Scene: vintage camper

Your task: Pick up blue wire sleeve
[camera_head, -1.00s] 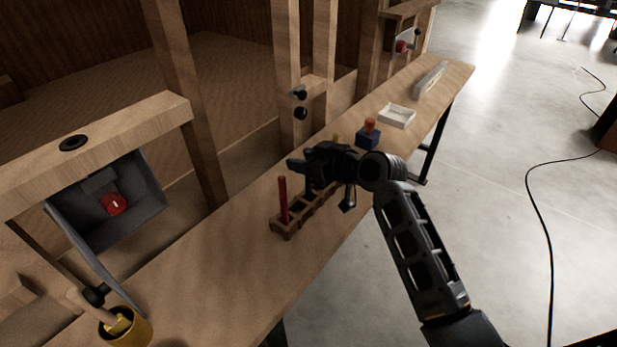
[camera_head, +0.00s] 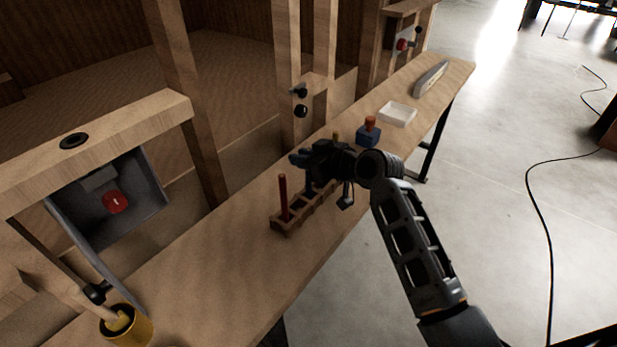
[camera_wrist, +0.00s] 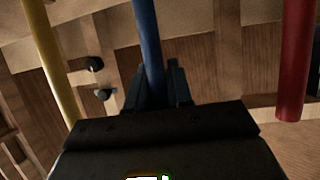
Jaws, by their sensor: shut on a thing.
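The blue wire sleeve (camera_wrist: 147,40) is a slim blue rod that runs down between the fingers of my gripper (camera_wrist: 158,88) in the wrist view. My gripper is shut on it. In the head view my gripper (camera_head: 308,160) is over the wooden rack (camera_head: 286,226) on the bench and hides most of the sleeve. I cannot tell there whether the sleeve's lower end touches the rack. A red sleeve (camera_head: 283,198) stands upright in the rack's near end; it also shows at the right of the wrist view (camera_wrist: 294,60). A yellow sleeve (camera_wrist: 50,60) is at the left of the wrist view.
The long wooden bench (camera_head: 215,270) is clear in front of the rack. Behind the rack are a blue block with an orange top (camera_head: 368,137) and a white tray (camera_head: 397,114). A yellow cup (camera_head: 127,326) stands at the near left. Wooden posts (camera_head: 184,100) rise along the left side.

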